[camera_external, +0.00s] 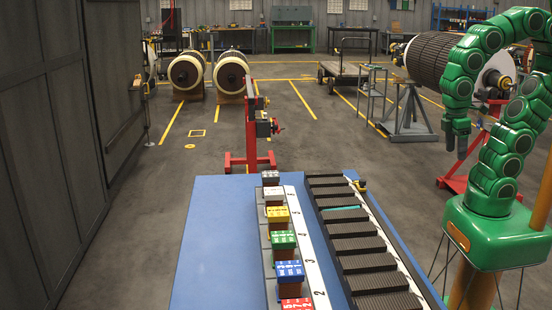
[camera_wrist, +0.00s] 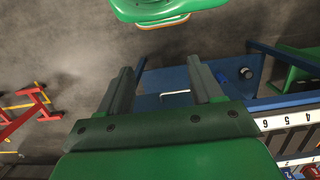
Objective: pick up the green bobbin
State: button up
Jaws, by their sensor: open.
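The green bobbin (camera_external: 283,240) is a block with a green, white-marked top. It stands in a row of blocks with coloured tops along a numbered white strip on the blue bench, between the yellow one (camera_external: 277,215) and the blue one (camera_external: 289,271). My gripper (camera_external: 456,148) hangs fingers down, right of the bench and well apart from the bobbin. In the wrist view my gripper (camera_wrist: 160,66) shows its two fingers spread, with nothing between them. I cannot make out the green bobbin in the wrist view.
The blue bench (camera_external: 215,245) also bears a row of dark ridged slabs (camera_external: 352,244) right of the blocks. A red stand (camera_external: 250,130) is behind the bench. A rotor on a stand (camera_external: 440,65) is behind my arm. The bench's left side is bare.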

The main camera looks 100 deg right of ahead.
jog(key=shift+o, duration=1.1)
jog(key=t, duration=1.5)
send_near(283, 244)
jog(key=shift+y, duration=0.3)
jog(key=d+f, duration=0.2)
jog(key=d, duration=0.1)
jog(key=shift+w+d+f, duration=0.15)
jog(key=shift+w+d, duration=0.1)
jog(key=shift+w, duration=0.15)
jog(key=shift+w+a+f, duration=0.15)
jog(key=shift+w+a, duration=0.05)
jog(key=shift+a, duration=0.05)
jog(key=shift+w+a, duration=0.15)
jog(key=shift+w, duration=0.1)
jog(key=shift+x, duration=3.9)
